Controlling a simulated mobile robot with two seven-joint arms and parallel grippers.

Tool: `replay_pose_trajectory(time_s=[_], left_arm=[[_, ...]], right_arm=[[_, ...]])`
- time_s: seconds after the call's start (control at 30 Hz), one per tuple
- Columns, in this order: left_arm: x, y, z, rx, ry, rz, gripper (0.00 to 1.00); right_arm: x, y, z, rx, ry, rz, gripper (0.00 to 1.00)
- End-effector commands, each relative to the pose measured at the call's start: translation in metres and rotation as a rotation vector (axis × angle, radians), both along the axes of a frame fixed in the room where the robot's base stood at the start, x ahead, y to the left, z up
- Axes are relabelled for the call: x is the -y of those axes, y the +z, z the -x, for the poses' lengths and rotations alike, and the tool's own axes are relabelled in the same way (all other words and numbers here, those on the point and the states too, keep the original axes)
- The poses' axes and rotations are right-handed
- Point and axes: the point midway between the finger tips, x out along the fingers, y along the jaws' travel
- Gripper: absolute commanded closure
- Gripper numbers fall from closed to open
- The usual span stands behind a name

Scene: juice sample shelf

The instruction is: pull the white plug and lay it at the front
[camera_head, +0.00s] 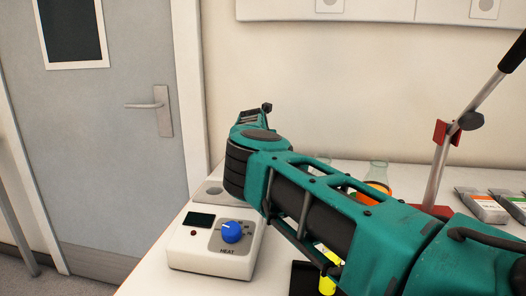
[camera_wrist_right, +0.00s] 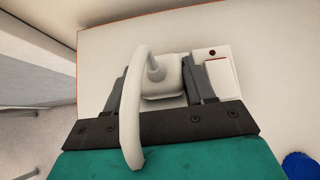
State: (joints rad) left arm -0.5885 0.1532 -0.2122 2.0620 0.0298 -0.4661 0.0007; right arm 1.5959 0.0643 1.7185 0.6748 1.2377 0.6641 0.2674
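The white plug (camera_wrist_right: 168,88) shows in the right wrist view, with a thick white cord (camera_wrist_right: 130,120) that loops up from it and down across my gripper. My right gripper (camera_wrist_right: 163,90) has one dark finger on each side of the plug, and the fingers appear closed against its sides. The cord hides part of the left finger. A white socket block (camera_wrist_right: 218,75) with a small red mark is beside the plug. Whether the plug is fully seated cannot be seen. In the head view my right arm hides the plug and the fingers. My left gripper is not in view.
A white heater box (camera_head: 207,262) with a blue knob (camera_head: 231,232) stands at the table's left edge. A red-clamped stand (camera_head: 441,150), flasks (camera_head: 379,170), a black tray (camera_head: 301,280) and grey packs (camera_head: 484,207) are to the right. A door (camera_head: 115,130) is left.

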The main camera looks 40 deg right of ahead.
Motion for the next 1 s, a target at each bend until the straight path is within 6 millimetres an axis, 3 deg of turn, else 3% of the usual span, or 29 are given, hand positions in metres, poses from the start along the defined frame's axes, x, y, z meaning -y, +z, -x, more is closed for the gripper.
replay_pose_trajectory(time_s=[0.4,1.0], left_arm=[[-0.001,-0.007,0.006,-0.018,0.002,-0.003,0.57],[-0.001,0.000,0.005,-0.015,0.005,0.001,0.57]], right_arm=[[0.000,0.001,0.000,0.001,0.000,0.001,0.88],[0.000,0.011,-0.001,0.004,0.001,0.003,0.88]])
